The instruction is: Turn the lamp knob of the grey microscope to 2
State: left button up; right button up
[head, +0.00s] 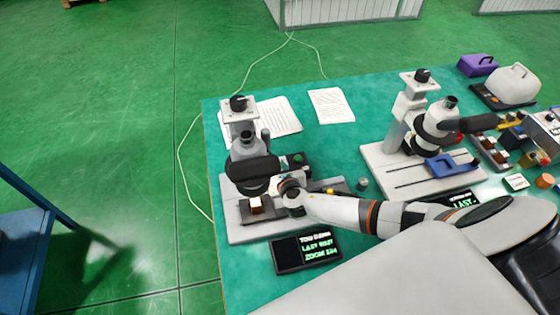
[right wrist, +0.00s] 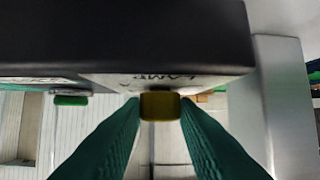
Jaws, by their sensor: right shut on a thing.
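A microscope with a grey body (head: 246,148) stands on a pale base at the left of the green table. My right gripper (head: 284,180) reaches in from the right at its side. In the right wrist view, my right gripper (right wrist: 160,112) is shut on a dark yellow lamp knob (right wrist: 160,103). The knob sits below a black housing (right wrist: 120,35), under a label that reads LAMP upside down. The fingers touch the knob from both sides. The knob's setting and scale cannot be read. My left gripper is not in view.
A second, paler microscope (head: 437,122) stands to the right, with a blue part (head: 450,164) on its base. A black display (head: 306,250) lies in front of the left microscope. Printed sheets (head: 330,105) lie behind. A green button (right wrist: 70,100) shows left of the knob.

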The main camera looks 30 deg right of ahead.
jog(key=shift+a+m+h, duration=0.15)
jog(key=shift+m+h, duration=0.65)
jog(key=shift+h, duration=0.1)
jog(key=shift+g+p, duration=0.3)
jog(key=o, duration=1)
jog(key=v, duration=1.2)
jog(key=shift+a, duration=0.15)
jog(key=shift+w, duration=0.15)
